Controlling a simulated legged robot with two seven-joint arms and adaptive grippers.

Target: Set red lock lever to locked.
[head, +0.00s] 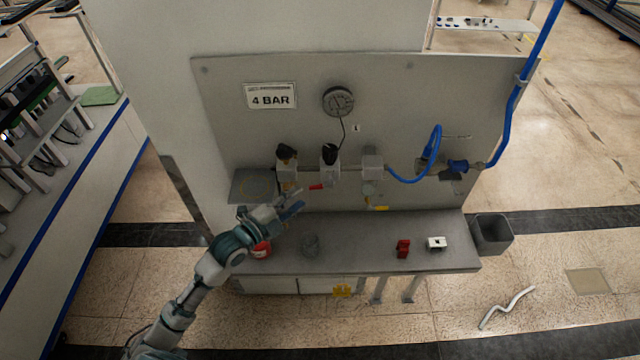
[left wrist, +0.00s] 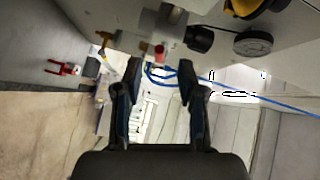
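The red lever (head: 317,186) shows on the pipe run of the upright grey panel, below the black-topped fitting (head: 330,153). It points roughly sideways in the head view. In the left wrist view a red part (left wrist: 159,53), seemingly this lever, appears end-on between and beyond my fingertips. My left gripper (head: 295,202) is just left of and below the lever in the head view, apart from it as far as I can tell. Its two fingers (left wrist: 158,68) are spread with nothing between them. My right gripper is in neither view.
A gauge (head: 339,101), blue hose (head: 436,150) and yellow handle (head: 379,207) are nearby. A grey bin (head: 493,235) stands right.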

